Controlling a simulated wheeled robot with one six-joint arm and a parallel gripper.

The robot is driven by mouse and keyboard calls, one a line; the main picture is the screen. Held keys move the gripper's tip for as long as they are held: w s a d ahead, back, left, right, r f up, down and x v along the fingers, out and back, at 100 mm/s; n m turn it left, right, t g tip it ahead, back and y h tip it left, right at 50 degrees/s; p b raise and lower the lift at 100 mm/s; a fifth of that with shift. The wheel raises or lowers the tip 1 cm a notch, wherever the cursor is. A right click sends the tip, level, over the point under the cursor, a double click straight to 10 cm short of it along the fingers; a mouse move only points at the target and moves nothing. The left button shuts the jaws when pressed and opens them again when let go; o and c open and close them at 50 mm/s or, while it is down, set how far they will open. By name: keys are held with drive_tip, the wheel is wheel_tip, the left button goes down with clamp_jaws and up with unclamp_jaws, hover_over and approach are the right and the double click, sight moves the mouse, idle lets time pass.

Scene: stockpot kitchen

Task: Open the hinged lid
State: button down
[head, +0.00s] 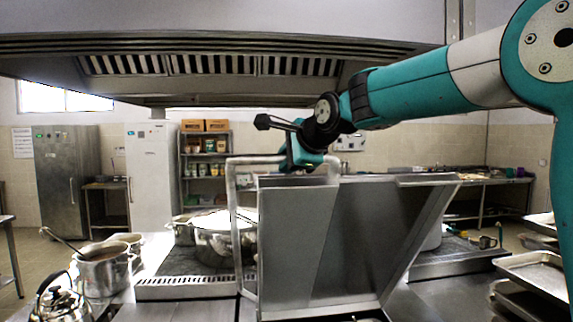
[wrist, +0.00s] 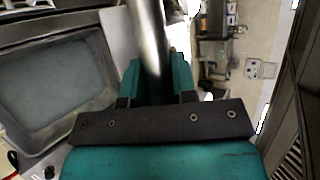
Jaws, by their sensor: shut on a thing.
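The hinged lid (head: 315,245) is a large steel panel, raised steeply above the steel unit in the middle of the head view. A round tubular handle (head: 240,161) runs along its upper left. My gripper (head: 306,158) is at the top of the lid and is shut on this handle. In the wrist view the teal fingers of my gripper (wrist: 157,78) sit on both sides of the handle bar (wrist: 148,35). The lid's hinge is not clear to see, and the fingertips are partly hidden in the head view.
Large pots (head: 218,240) stand on the stove left of the lid. A smaller pot with a ladle (head: 102,268) and a kettle (head: 60,300) are at the front left. Metal trays (head: 540,270) are stacked at the right. The extractor hood (head: 215,62) hangs above.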

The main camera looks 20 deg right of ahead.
drive_tip(key=shift+a, duration=0.2)
drive_tip(key=c, duration=0.9)
unclamp_jaws()
drive_tip(key=shift+d, duration=0.1)
drive_tip(key=shift+s+d, duration=0.1)
drive_tip(key=shift+s, duration=0.05)
drive_tip(key=shift+s+r+b, duration=0.15)
drive_tip(key=shift+s+b, duration=0.15)
drive_tip(key=shift+b, duration=0.05)
drive_tip(key=b+v, duration=0.4)
drive_tip(key=v, duration=1.2)
drive_tip(key=shift+s+r, duration=0.15)
drive_tip(key=shift+r, duration=0.15)
drive_tip(key=shift+f, duration=0.1)
